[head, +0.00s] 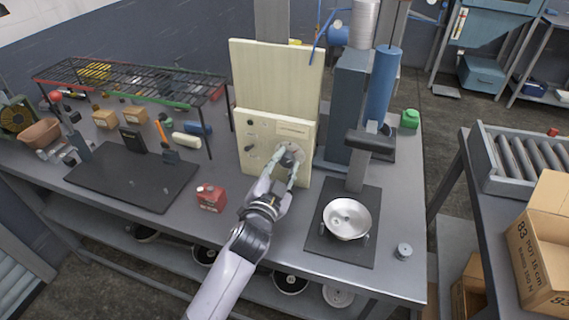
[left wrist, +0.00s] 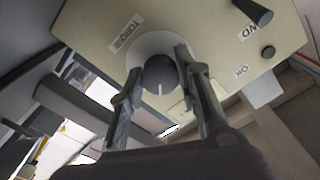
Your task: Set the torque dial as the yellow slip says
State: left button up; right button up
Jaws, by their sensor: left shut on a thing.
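The torque dial (left wrist: 160,76) is a dark round knob with a white pointer line, set on a pale round plate beside the TORQUE label (left wrist: 126,34) in the left wrist view. It sits on the cream control panel (head: 262,160) that stands on the bench. My left gripper (head: 291,164) is at the panel's lower right, shut on the dial. In the left wrist view its fingers (left wrist: 159,75) are on either side of the knob. The gripper partly hides the dial in the head view. I cannot make out a readable yellow slip. My right gripper is not in view.
A red box (head: 211,197) stands left of my left arm on the bench. A black mat (head: 130,185) and a wire rack (head: 132,80) are on the left.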

pick_arm(q)
jog(key=o, duration=1.1)
jog(key=shift+o, duration=0.2)
jog(key=shift+s+a+f, duration=0.1)
jog(key=shift+s+a, duration=0.05)
jog(key=shift+s, duration=0.25)
jog(key=v, duration=1.1)
